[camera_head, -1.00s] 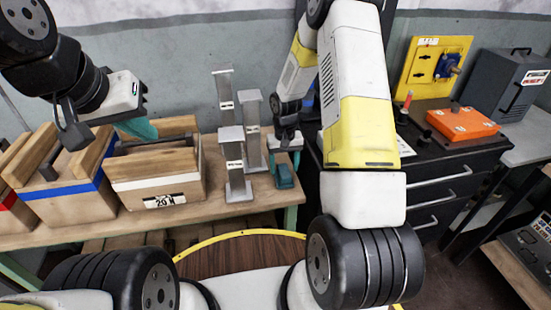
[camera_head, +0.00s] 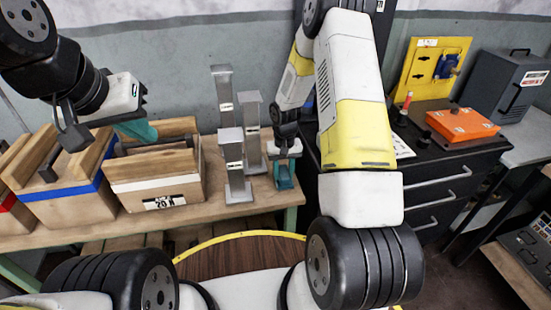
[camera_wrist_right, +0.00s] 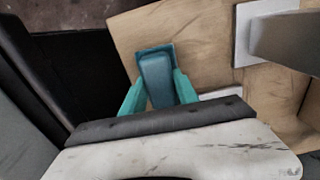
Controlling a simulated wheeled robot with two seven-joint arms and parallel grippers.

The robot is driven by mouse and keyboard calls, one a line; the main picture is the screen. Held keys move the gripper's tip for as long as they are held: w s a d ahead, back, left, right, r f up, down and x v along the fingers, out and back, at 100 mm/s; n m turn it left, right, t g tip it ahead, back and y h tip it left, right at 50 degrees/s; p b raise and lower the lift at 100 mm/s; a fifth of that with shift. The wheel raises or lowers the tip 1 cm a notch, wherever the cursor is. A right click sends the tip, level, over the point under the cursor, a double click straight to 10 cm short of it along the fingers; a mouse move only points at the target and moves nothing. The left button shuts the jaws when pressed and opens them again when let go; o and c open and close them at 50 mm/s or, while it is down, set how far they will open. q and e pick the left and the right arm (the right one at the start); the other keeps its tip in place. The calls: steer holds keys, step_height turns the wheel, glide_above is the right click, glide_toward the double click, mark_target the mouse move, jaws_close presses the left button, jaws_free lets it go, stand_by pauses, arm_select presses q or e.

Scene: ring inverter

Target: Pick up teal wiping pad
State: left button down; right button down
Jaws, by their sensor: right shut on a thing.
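The teal wiping pad (camera_head: 284,182) sits at the right end of the wooden bench, beside the grey metal stands. It also shows in the right wrist view (camera_wrist_right: 157,76), between two teal fingers. My right gripper (camera_head: 284,168) is around the pad from above, with a finger on each side, and is shut on it. The pad appears to be still on the bench top. My left gripper (camera_head: 138,130) hangs at the upper left near the wooden boxes; its fingertips are partly hidden, so its opening cannot be told.
Several grey metal stands (camera_head: 233,165) are close to the left of my right gripper. Wooden boxes (camera_head: 160,188) fill the bench's left part. A black drawer cabinet (camera_head: 440,175) with an orange case (camera_head: 462,123) stands to the right. The bench front edge is clear.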

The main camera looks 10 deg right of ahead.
mark_target(282, 174)
steer(key=shift+r, duration=0.6)
step_height(282, 174, up, 2)
steer(key=shift+r, duration=0.1)
steer(key=shift+s+a+r, duration=0.15)
steer(key=shift+s+a, duration=0.25)
steer(key=shift+s, duration=0.2)
steer(key=s+a+r, duration=0.1)
steer(key=s+a, duration=0.6)
steer(key=s, duration=0.5)
steer(key=shift+s+a+r, duration=0.15)
steer(key=shift+s+a, duration=0.1)
steer(key=shift+a, duration=0.1)
